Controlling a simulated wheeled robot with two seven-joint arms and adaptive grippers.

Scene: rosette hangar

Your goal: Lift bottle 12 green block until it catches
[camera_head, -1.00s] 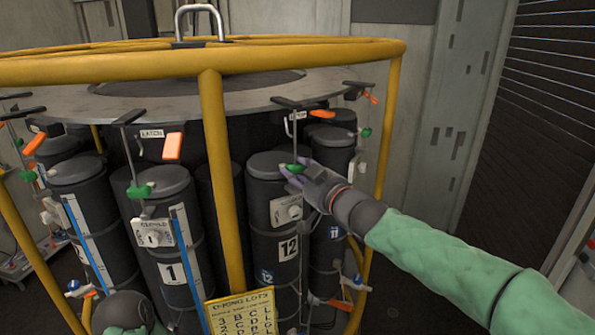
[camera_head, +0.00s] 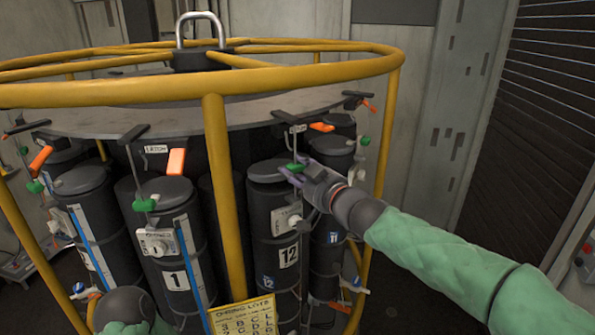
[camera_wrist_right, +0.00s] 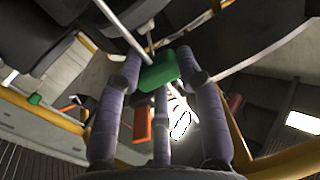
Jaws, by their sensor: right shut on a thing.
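Bottle 12 (camera_head: 272,225) is a dark upright cylinder with a "12" label, right of the yellow post. Its green block (camera_head: 293,167) is on a thin hanging rod at about lid height. My right gripper (camera_head: 297,173) reaches in from the right and is shut on this block. The right wrist view shows the green block (camera_wrist_right: 158,70) between my purple fingers (camera_wrist_right: 160,78), with the rod beside it. The fingers partly cover the block in the head view. An orange block (camera_head: 322,127) is higher, near the plate's edge. My left gripper is out of view.
A yellow cage ring (camera_head: 300,74) and post (camera_head: 222,190) stand in front of the bottles. Bottle 1 (camera_head: 172,265), with its lower green block (camera_head: 144,205), is to the left. A yellow sign (camera_head: 243,315) hangs at the bottom. Open floor is at right.

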